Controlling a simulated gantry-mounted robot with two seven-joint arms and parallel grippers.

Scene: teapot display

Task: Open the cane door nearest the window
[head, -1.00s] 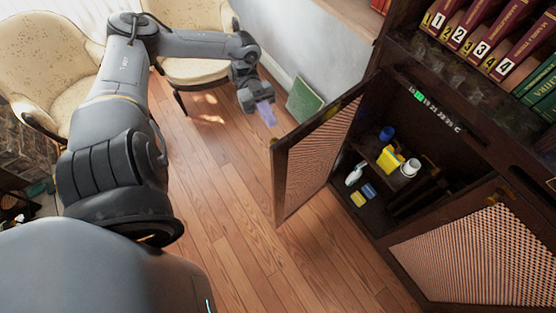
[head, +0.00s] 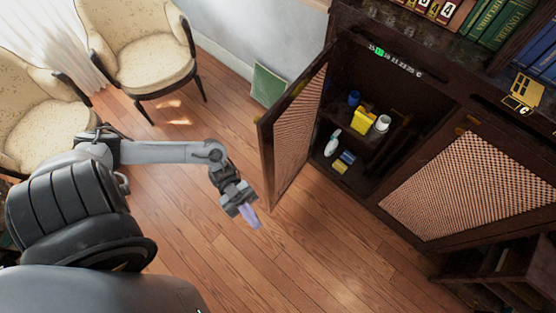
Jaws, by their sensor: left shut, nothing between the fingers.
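A second cane door (head: 465,185) to the right is closed. My left gripper (head: 249,212) is shut and empty, in front of the open door's outer side, to the left of its lower edge and apart from it in the picture. My right gripper is not in view.
Two cream armchairs (head: 145,50) stand at the upper left by a white curtain (head: 45,38). A green book (head: 268,85) leans on the wall behind the door. Shelves of books (head: 492,20) sit above the cabinet. The wooden floor (head: 300,255) ahead is clear.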

